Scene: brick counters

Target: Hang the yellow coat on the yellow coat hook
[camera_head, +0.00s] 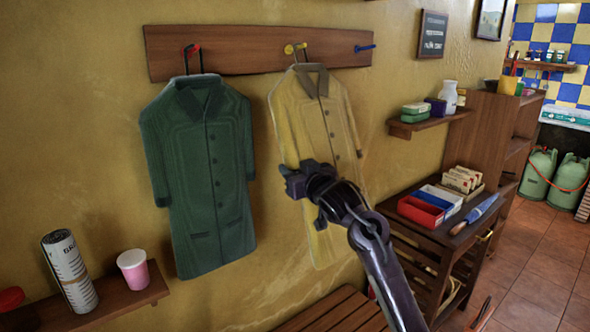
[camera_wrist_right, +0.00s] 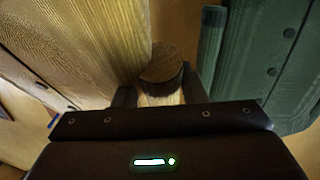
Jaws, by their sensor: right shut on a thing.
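The yellow coat (camera_head: 325,125) is upright, slightly tilted, against the wall below the yellow coat hook (camera_head: 290,49). Its dark hanger loop (camera_head: 304,49) is at the hook, just right of its knob; I cannot tell whether it rests on the hook. My right gripper (camera_head: 296,181) is at the coat's left edge, about mid-height. In the right wrist view the gripper (camera_wrist_right: 158,93) is shut on a round wooden grip (camera_wrist_right: 162,64) beside the yellow coat (camera_wrist_right: 75,40). My left gripper is not in view.
A green coat (camera_head: 203,175) hangs from the red hook (camera_head: 192,49), close on the left. A blue hook (camera_head: 365,48) is free on the wooden rack (camera_head: 230,46). A bench (camera_head: 335,312) is below; a shelf with a pink cup (camera_head: 133,270) is at lower left.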

